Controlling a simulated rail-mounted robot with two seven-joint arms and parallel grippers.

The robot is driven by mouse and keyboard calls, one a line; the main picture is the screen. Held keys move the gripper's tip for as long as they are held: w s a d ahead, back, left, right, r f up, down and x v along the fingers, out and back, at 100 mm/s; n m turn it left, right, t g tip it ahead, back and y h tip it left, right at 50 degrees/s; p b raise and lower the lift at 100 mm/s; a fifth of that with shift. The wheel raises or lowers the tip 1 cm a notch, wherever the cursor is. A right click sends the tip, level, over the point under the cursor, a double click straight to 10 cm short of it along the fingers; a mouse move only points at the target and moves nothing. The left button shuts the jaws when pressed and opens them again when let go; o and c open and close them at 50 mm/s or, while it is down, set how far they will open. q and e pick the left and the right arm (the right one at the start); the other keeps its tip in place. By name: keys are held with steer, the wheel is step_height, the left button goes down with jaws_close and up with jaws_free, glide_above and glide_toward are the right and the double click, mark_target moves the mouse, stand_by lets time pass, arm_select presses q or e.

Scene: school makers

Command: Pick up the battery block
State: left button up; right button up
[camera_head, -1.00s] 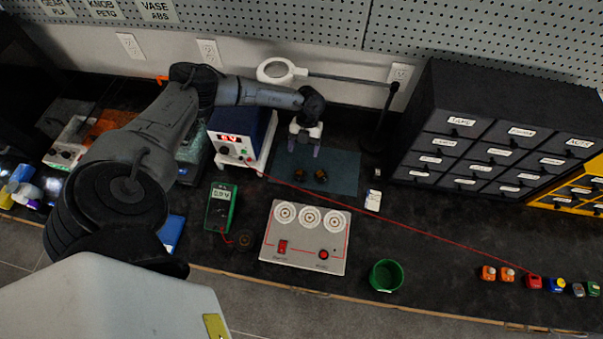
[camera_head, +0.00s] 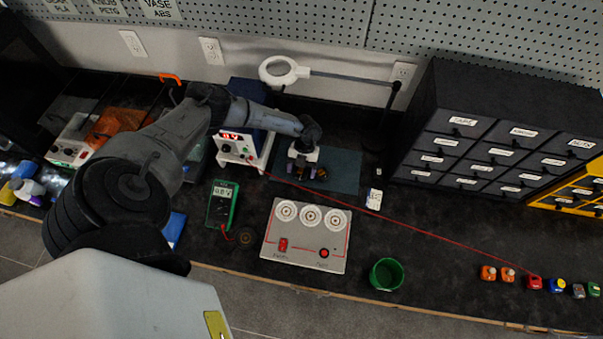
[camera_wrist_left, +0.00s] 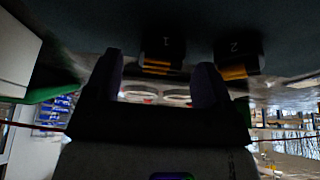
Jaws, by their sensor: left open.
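Two small dark blocks with orange-gold bands lie on the dark teal mat (camera_head: 343,170). They look like the battery blocks, but I cannot confirm this. In the left wrist view they are marked block 1 (camera_wrist_left: 163,52) and block 2 (camera_wrist_left: 236,54). In the head view the right-hand one (camera_head: 321,174) shows, while the other is mostly hidden by my gripper. My left gripper (camera_head: 302,168) is open and low over the mat at the blocks. In the wrist view, block 1 appears between its two purple fingers, and block 2 is outside them. Contact cannot be told.
A power supply (camera_head: 238,148) stands close left of the mat. A magnifier lamp (camera_head: 283,72) reaches over behind. Dark drawers (camera_head: 465,122) stand right. A panel with three dials (camera_head: 305,236), a green multimeter (camera_head: 221,204) and a green cup (camera_head: 386,274) are in front. A red wire crosses the bench.

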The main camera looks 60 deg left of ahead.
arm_select(q)
steer(key=shift+s+f, duration=0.1)
steer(key=shift+f, duration=0.15)
steer(key=c, duration=1)
steer(key=shift+r, duration=0.1)
